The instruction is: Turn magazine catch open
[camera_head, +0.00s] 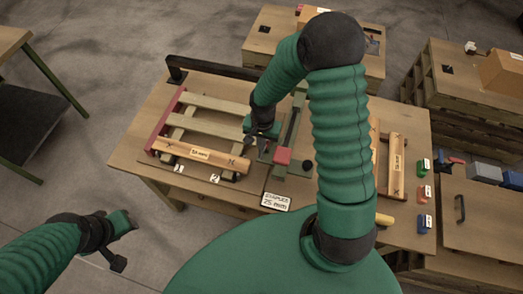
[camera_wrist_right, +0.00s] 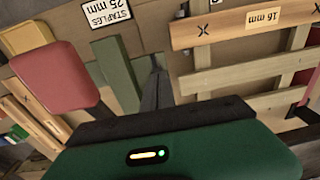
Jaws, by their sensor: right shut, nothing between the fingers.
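A green and dark bar-shaped device (camera_head: 291,126) stands on the workbench with a red block (camera_head: 282,156) at its near end. The red block also shows large at the left of the right wrist view (camera_wrist_right: 55,75), with a green bar (camera_wrist_right: 117,75) beside it. I cannot tell which part is the magazine catch. My right gripper (camera_head: 263,147) is shut and empty, just left of the device. Its fingertips (camera_wrist_right: 157,62) sit beside the green bar; contact is unclear. My left gripper (camera_head: 127,240) hangs over the floor at lower left, away from the bench; its jaws are unclear.
A wooden slatted frame (camera_head: 215,127) lies left of the device, with a plank (camera_head: 201,155) along its near side. A "STAPLES 25 mm" label (camera_head: 275,201) lies in front. Other benches stand behind and right.

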